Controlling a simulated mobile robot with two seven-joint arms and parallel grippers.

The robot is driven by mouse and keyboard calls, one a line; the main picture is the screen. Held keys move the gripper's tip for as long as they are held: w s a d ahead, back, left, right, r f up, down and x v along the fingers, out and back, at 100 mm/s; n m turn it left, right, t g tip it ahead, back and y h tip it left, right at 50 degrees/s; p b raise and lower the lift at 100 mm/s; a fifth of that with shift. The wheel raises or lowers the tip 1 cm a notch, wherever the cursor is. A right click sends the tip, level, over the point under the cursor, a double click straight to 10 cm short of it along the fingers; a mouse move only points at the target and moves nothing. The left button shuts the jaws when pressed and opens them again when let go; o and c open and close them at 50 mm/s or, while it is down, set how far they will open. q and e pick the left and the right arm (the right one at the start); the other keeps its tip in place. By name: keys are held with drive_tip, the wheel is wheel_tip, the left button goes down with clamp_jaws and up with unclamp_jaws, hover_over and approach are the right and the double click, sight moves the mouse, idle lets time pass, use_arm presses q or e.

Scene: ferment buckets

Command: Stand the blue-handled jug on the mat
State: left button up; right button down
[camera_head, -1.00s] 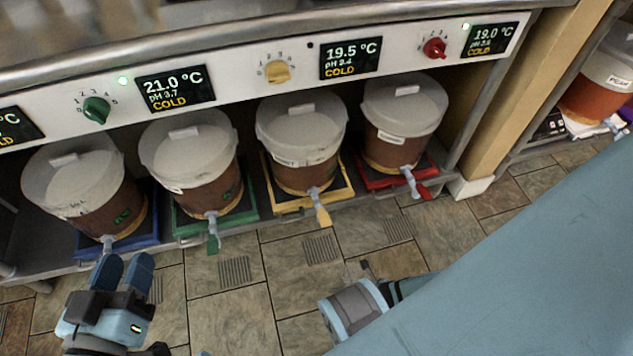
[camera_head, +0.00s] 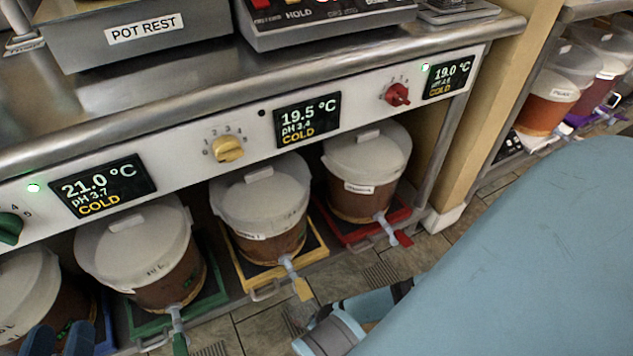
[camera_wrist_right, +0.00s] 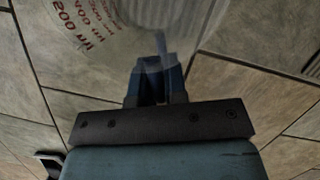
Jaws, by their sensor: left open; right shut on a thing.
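A clear jug (camera_wrist_right: 105,30) with red volume markings fills the upper part of the right wrist view. My right gripper (camera_wrist_right: 155,88) is shut on it at its near side. The handle is mostly hidden between the fingers, and I cannot tell its colour for sure. In the head view my right forearm shows at bottom centre, but its fingers are not clear. My left gripper (camera_head: 62,340) is open and empty at the bottom left edge, only its blue fingertips showing, in front of the leftmost bucket. I cannot make out the mat in either view.
White-lidded buckets stand under the steel counter (camera_head: 190,90) on green, yellow (camera_head: 318,246) and red (camera_head: 345,230) trays, with taps jutting forward. On the counter are a pot rest (camera_head: 135,35) and a black appliance (camera_head: 330,22). More buckets stand at right.

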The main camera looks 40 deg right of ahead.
drive_tip(key=shift+b+x, duration=0.6)
drive_tip(key=shift+x, duration=0.25)
drive_tip(key=shift+s+d+r, duration=0.1)
drive_tip(key=shift+s, duration=0.2)
use_arm(q)
drive_tip(key=shift+w+r+m+t+h, duration=0.35)
drive_tip(key=shift+r+m+t, duration=0.25)
drive_tip(key=shift+m, duration=0.2)
drive_tip(key=shift+f, duration=0.1)
use_arm(e)
drive_tip(key=c, duration=1.2)
unclamp_jaws()
drive_tip(key=shift+o, duration=0.2)
